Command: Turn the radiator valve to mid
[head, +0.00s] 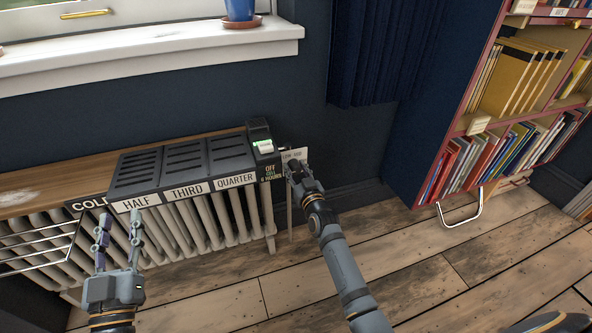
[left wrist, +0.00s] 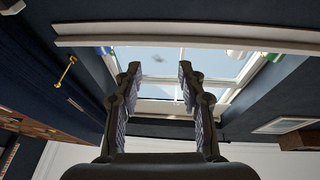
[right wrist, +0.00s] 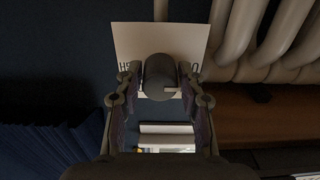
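The radiator valve is a dark round knob (right wrist: 159,78) in the right wrist view, with a small pale mark near its lower right edge. A white label card (right wrist: 190,38) sits behind it, its lettering partly hidden; the card also shows in the head view (head: 299,154). My right gripper (head: 291,166) is at the valve, with one finger on each side of the knob. Its fingers (right wrist: 160,72) look as wide apart as the left ones, and contact is unclear. My left gripper (head: 119,222) is open and empty in front of the radiator.
The white radiator (head: 205,221) has a wooden top with dark vented boxes (head: 185,165) labelled HALF, THIRD and QUARTER. A small device (head: 261,138) stands beside them. A dark curtain (head: 385,55) and bookshelf (head: 460,125) are right of the valve.

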